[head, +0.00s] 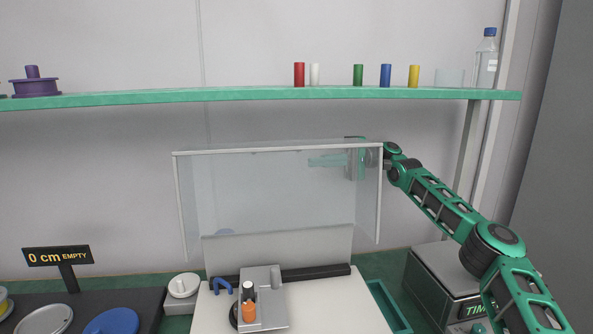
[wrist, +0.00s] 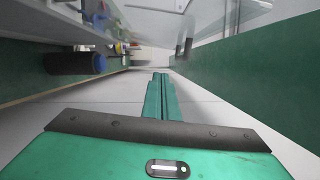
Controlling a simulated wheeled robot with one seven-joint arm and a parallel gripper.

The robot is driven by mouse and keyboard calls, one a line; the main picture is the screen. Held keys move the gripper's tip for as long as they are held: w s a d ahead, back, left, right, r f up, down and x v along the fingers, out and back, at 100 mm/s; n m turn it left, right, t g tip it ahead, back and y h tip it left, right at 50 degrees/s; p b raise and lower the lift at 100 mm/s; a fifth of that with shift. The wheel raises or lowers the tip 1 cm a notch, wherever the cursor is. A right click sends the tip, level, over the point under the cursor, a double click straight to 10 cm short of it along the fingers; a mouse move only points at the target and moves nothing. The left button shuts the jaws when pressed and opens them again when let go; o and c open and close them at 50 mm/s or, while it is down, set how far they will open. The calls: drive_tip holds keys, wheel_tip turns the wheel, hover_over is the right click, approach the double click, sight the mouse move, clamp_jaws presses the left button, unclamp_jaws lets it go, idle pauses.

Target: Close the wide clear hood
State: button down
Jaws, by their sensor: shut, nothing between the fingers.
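The wide clear hood (head: 285,195) stands raised over a white base plate (head: 335,310) in the head view. Its pale-rimmed top edge is high and the opening faces forward. My gripper (head: 312,161) shows through the clear panel near the hood's upper right, behind it, with the fingers pointing left. In the wrist view the fingers (wrist: 160,82) are together and empty. A see-through panel, likely the hood, fills the upper right there; whether the fingers touch it I cannot tell.
A green-edged shelf (head: 250,96) with coloured cylinders and a bottle (head: 486,60) runs above the hood. Under the hood stands a grey fixture (head: 268,305) with an orange knob. A scale-like box (head: 435,285) is at right, a green tray (head: 388,305) beside the plate.

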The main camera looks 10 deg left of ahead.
sight(294, 167)
drive_tip(key=x, duration=0.3)
drive_tip(key=s+x, duration=0.1)
drive_tip(key=x, duration=0.4)
drive_tip(key=shift+s+d+r, duration=0.1)
drive_tip(key=shift+s, duration=0.2)
drive_tip(key=shift+s+d+r, duration=0.1)
drive_tip(key=shift+s+d, duration=0.05)
drive_tip(key=shift+s, duration=0.5)
drive_tip(key=shift+s+d+r, duration=0.1)
drive_tip(key=shift+s, duration=0.5)
drive_tip(key=shift+s, duration=0.1)
